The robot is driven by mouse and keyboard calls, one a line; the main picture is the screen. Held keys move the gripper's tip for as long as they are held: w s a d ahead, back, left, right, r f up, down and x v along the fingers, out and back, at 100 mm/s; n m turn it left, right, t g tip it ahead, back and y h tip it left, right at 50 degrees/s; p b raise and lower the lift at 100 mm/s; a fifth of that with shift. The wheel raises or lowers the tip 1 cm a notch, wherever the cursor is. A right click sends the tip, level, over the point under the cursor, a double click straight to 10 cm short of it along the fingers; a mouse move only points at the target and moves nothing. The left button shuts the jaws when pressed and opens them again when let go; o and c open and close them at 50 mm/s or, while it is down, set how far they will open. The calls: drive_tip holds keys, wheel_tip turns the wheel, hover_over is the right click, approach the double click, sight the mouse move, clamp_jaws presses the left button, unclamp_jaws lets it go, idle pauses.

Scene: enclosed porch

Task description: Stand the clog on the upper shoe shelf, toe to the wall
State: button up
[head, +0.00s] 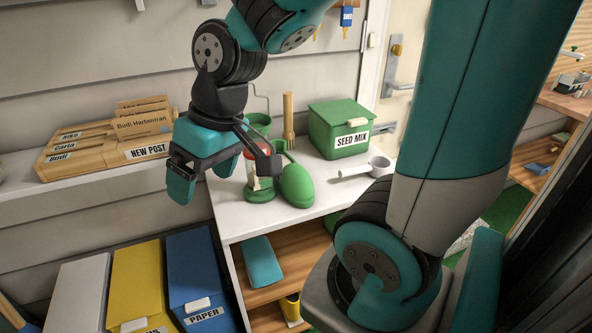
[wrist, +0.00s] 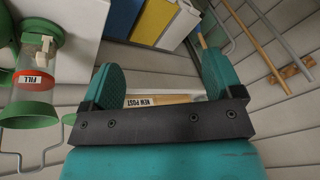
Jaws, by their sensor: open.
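A smooth green rounded object (head: 297,187), which looks like the clog, rests on the white worktop (head: 330,205) beside a green-and-clear feeder. I cannot make out its opening or which end is the toe. My gripper (head: 224,176) is open and empty, above the worktop's left edge and left of the green object. In the wrist view my gripper (wrist: 162,72) shows its two teal fingers apart with nothing between. Under the worktop are wooden shelves; the upper one (head: 285,287) holds a teal flat-topped object (head: 262,262). I cannot tell whether these are the shoe shelves.
The feeder (wrist: 35,82) stands close to my gripper. A wooden NEW POST rack (head: 100,142) is on the left ledge. Yellow (head: 138,283) and blue (head: 198,272) bins stand below.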

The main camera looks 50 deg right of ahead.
drive_tip(key=w+d+f+m+t+h, duration=0.1)
drive_tip(key=w+d+m, duration=0.1)
drive_tip(key=d, duration=0.5)
drive_tip(key=w+d+m+h, duration=0.2)
drive_tip(key=d+m, duration=0.1)
drive_tip(key=d, duration=0.4)
drive_tip(key=m+h+p, duration=0.1)
drive_tip(key=m+h, duration=0.1)
drive_tip(key=m, duration=0.1)
approach(292, 162)
drive_tip(key=x, duration=0.6)
drive_tip(key=shift+f+p, duration=0.1)
drive_tip(key=shift+p, duration=0.2)
drive_tip(key=shift+p+x, duration=0.55)
drive_tip(key=shift+x, duration=2.4)
drive_tip(key=c, duration=0.7)
wheel_tip(292, 162, up, 28)
drive_tip(key=shift+r+b, duration=0.1)
drive_tip(key=shift+b, duration=0.5)
